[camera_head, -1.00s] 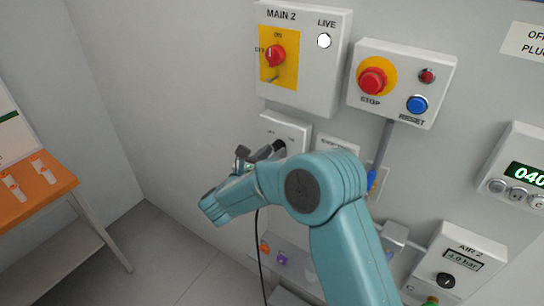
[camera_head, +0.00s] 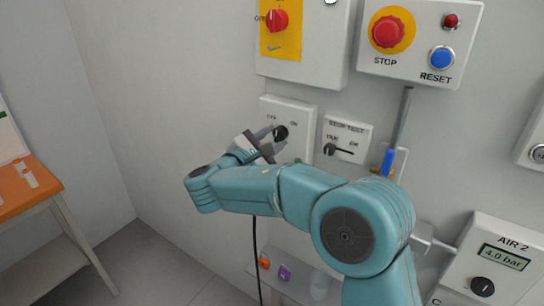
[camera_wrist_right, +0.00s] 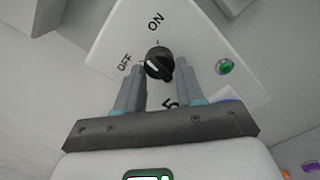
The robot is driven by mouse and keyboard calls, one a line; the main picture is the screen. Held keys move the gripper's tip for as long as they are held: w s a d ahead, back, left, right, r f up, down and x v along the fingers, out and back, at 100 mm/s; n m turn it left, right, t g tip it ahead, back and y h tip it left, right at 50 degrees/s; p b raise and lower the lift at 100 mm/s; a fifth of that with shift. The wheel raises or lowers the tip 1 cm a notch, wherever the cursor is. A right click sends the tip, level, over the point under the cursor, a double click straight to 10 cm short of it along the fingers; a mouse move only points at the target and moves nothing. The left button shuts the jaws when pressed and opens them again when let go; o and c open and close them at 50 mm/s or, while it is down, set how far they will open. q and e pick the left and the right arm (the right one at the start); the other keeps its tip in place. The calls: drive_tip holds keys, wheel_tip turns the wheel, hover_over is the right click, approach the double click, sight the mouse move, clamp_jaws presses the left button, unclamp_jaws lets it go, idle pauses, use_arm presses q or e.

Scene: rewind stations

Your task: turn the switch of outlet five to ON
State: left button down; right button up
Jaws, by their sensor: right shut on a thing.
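The outlet five box (camera_head: 305,112) is a white box on the wall with OFF and ON labels and a black rotary switch (camera_head: 281,132). In the right wrist view, the box (camera_wrist_right: 110,40) shows a 5, and the white mark on the black switch (camera_wrist_right: 160,65) points toward OFF. A green lamp (camera_wrist_right: 225,67) lights the box's right part. My right gripper (camera_head: 272,143) is at the switch; in the wrist view its two fingers (camera_wrist_right: 158,82) are on either side of the knob, shut on it. My left gripper is not in view.
A box with a red rotary switch (camera_head: 277,20) hangs above. To its right are a red STOP button (camera_head: 388,31) and a blue RESET button (camera_head: 441,57). A STOP TEST box (camera_head: 345,140) sits close right of the outlet. A shelf (camera_head: 300,290) is below; an orange table (camera_head: 30,190) stands left.

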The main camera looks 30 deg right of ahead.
drive_tip(key=m+b, duration=0.4)
drive_tip(key=b, duration=0.1)
drive_tip(key=shift+f, duration=0.25)
drive_tip(key=shift+r+m+b, duration=0.25)
drive_tip(key=shift+m+b, duration=1.15)
drive_tip(key=shift+m, duration=0.4)
drive_tip(key=o, duration=1)
drive_tip(key=shift+r, duration=0.1)
drive_tip(key=shift+o, duration=0.2)
drive_tip(key=shift+a, duration=0.1)
drive_tip(key=v, duration=1.6)
